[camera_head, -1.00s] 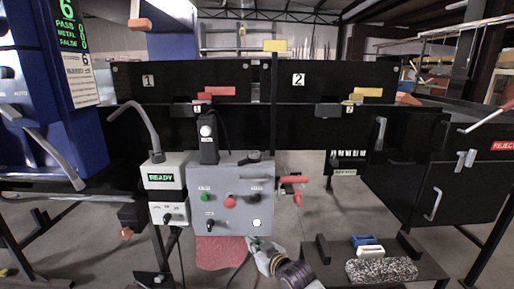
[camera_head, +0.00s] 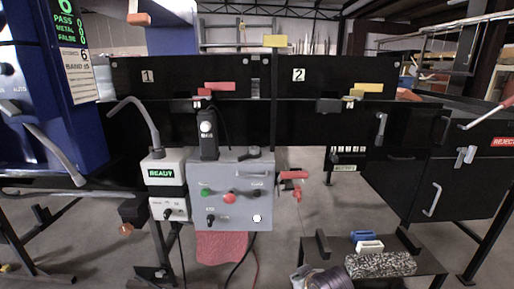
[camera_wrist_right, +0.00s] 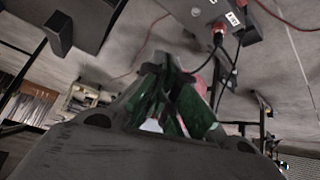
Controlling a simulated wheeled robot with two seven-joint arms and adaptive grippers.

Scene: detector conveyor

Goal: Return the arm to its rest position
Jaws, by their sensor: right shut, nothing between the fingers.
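My right gripper (camera_wrist_right: 165,98) shows in the right wrist view with its green-tinted fingers together and nothing between them. In the head view my right arm (camera_head: 325,279) shows only at the bottom edge, below the grey control box (camera_head: 231,182) and left of the low black table. The arm is clear of the box's front panel. My left gripper is in neither current view.
The low black table (camera_head: 425,264) holds a speckled block (camera_head: 381,265), a white block (camera_head: 369,247) and a blue block (camera_head: 363,236). A red cloth (camera_head: 221,247) hangs below.

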